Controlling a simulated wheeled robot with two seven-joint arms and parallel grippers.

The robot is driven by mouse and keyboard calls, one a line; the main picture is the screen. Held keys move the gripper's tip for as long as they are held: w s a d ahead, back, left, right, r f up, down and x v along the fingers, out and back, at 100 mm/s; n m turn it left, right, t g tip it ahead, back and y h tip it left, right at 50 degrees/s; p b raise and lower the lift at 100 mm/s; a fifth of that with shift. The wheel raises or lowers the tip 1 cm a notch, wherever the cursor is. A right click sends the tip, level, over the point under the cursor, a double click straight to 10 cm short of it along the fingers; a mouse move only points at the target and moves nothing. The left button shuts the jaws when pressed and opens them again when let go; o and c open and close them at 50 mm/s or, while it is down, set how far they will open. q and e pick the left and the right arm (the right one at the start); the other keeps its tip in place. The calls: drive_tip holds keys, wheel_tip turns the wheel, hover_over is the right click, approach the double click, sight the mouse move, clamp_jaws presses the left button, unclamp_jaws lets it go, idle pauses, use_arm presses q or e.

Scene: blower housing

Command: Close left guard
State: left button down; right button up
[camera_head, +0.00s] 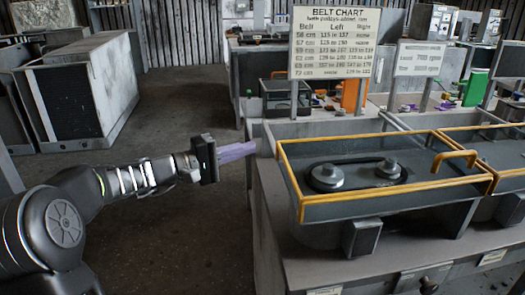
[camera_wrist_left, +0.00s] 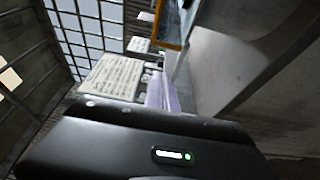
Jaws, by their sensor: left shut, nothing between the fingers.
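The left guard (camera_head: 387,207) is a yellow-framed, see-through cover on the near bench. It lies roughly level over two grey pulleys (camera_head: 327,177) and a dark belt, with a yellow handle (camera_head: 455,157) at its right end. I cannot tell whether it is fully down. My left gripper (camera_head: 237,151) has purple fingers, shut and empty. It is just left of the bench and the guard's left end, apart from the frame. In the left wrist view the shut fingers (camera_wrist_left: 162,94) point towards the signs, with part of a yellow frame (camera_wrist_left: 168,45) above. My right gripper is out of view.
A second yellow-framed guard (camera_head: 507,135) stands at the right edge. The belt chart sign (camera_head: 334,42) and a smaller sign (camera_head: 418,60) rise behind the guards. A large grey cabinet (camera_head: 112,85) stands at left. The floor (camera_head: 185,110) between cabinet and bench is clear.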

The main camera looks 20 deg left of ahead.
use_arm(q)
drive_tip(key=v, duration=0.4)
drive_tip(key=shift+w+a+f, duration=0.2)
drive_tip(key=shift+a+f, duration=0.05)
